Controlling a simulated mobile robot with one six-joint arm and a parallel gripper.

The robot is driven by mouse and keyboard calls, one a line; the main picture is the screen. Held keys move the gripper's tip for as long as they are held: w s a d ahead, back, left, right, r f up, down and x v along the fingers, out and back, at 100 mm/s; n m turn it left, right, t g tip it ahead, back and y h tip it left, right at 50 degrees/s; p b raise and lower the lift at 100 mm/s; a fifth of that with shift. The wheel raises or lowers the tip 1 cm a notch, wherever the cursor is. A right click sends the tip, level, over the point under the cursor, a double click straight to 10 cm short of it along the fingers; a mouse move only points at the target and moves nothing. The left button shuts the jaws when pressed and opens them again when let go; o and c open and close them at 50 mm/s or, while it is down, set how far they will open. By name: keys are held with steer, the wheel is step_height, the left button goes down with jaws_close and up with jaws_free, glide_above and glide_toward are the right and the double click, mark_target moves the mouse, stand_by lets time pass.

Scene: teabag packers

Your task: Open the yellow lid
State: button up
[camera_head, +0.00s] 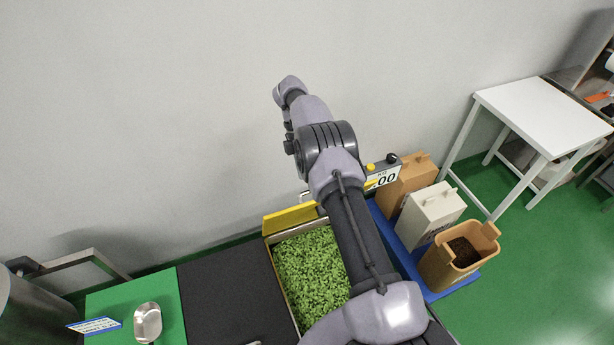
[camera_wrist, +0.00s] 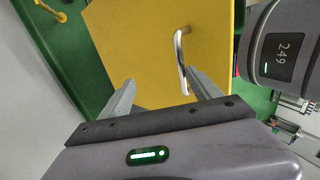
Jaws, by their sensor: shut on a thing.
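The yellow lid (camera_head: 290,217) stands raised along the back edge of a box (camera_head: 270,262) full of green leaves, so the leaves are exposed. My arm hides the lid's right part in the head view. In the wrist view the yellow lid (camera_wrist: 135,45) fills the middle, with its silver bar handle (camera_wrist: 180,62) on the right side. My gripper (camera_wrist: 160,88) is shut on the yellow lid, its fingers at the lid near the handle's lower end. The exact contact is hard to see.
A metal scoop (camera_head: 147,322) lies on a green surface at left. A white table (camera_head: 540,115) stands at far right. The wall is close behind.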

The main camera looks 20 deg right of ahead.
steer(key=shift+f, duration=0.2)
stand_by(0.3)
steer(key=shift+r, duration=0.2)
steer(key=shift+c, duration=0.6)
step_height(320, 180, up, 3)
steer(key=shift+r, duration=0.1)
steer(key=shift+c, duration=0.3)
steer(key=s+a+r+b, duration=0.2)
steer(key=s, duration=1.4)
steer(key=shift+b, duration=0.3)
steer(key=shift+w+f, duration=0.1)
